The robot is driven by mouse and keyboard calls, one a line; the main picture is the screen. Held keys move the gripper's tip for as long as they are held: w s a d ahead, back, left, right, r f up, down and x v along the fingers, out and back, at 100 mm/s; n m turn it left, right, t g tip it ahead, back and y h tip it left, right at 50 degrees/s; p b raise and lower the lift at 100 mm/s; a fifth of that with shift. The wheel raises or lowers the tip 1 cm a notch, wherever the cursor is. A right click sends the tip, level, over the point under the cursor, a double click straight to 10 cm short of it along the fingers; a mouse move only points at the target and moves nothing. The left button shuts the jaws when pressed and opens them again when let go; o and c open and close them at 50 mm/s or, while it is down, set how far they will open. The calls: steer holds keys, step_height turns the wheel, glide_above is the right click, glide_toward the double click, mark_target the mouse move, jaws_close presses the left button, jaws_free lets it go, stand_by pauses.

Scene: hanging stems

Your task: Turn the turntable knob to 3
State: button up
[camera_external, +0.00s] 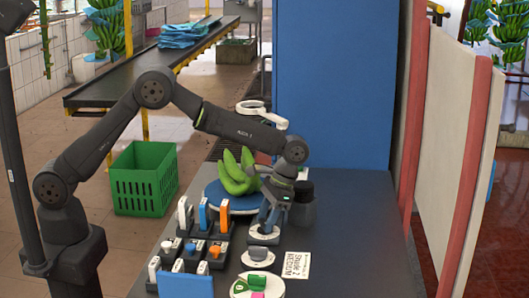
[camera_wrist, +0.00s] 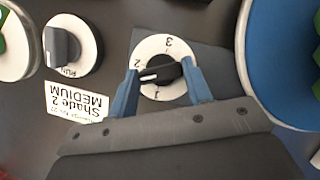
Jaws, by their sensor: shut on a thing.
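The turntable knob (camera_wrist: 160,70) is a dark knob on a round white dial marked 1, 2 and 3. Its white pointer mark faces left in the wrist view, just below the 2 on the side toward the 1. My gripper (camera_wrist: 161,80) is shut on the knob, with a blue finger on each side. In the external view my gripper (camera_external: 268,217) points down at the knob's white dial (camera_external: 264,237), and the fingers partly hide the knob. The blue turntable (camera_external: 213,199) bears a bunch of green bananas (camera_external: 237,174) behind the gripper.
A second knob (camera_wrist: 70,45) marked RUN sits beside the dial. A card (camera_external: 297,265) reads Shade 2 MEDIUM. Several blocks with white, blue and orange tags (camera_external: 203,217) stand to the left. A black cylinder (camera_external: 302,207) stands close right of my gripper. The table's right front is clear.

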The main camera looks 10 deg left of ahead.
steer(key=m+t, duration=0.1)
steer(key=m, duration=0.1)
steer(key=m+t, duration=0.1)
steer(key=m, duration=0.4)
steer(key=shift+s+d+t, duration=0.1)
steer(key=shift+s+t, duration=0.15)
steer(key=shift+t, duration=0.15)
steer(key=m+t, duration=0.1)
steer(key=m, duration=0.2)
steer(key=m+t, duration=0.1)
steer(key=m, duration=0.2)
steer(key=shift+s+r+m+h, duration=0.1)
steer(key=shift+s+m+h, duration=0.05)
steer(key=shift+m+h, duration=0.25)
steer(key=m+t+h, duration=0.1)
steer(key=m, duration=0.3)
steer(key=shift+a, duration=0.2)
steer(key=m+h, duration=0.1)
steer(key=m, duration=0.1)
steer(key=m+h, duration=0.1)
steer(key=m, duration=0.2)
steer(key=shift+a+t, duration=0.1)
steer(key=shift+t, duration=0.2)
steer(key=shift+m, duration=0.3)
steer(key=o, duration=1)
steer(key=shift+s, duration=0.1)
steer(key=v, duration=1.7)
steer(key=shift+s+a+r, duration=0.1)
steer(key=shift+a, duration=0.1)
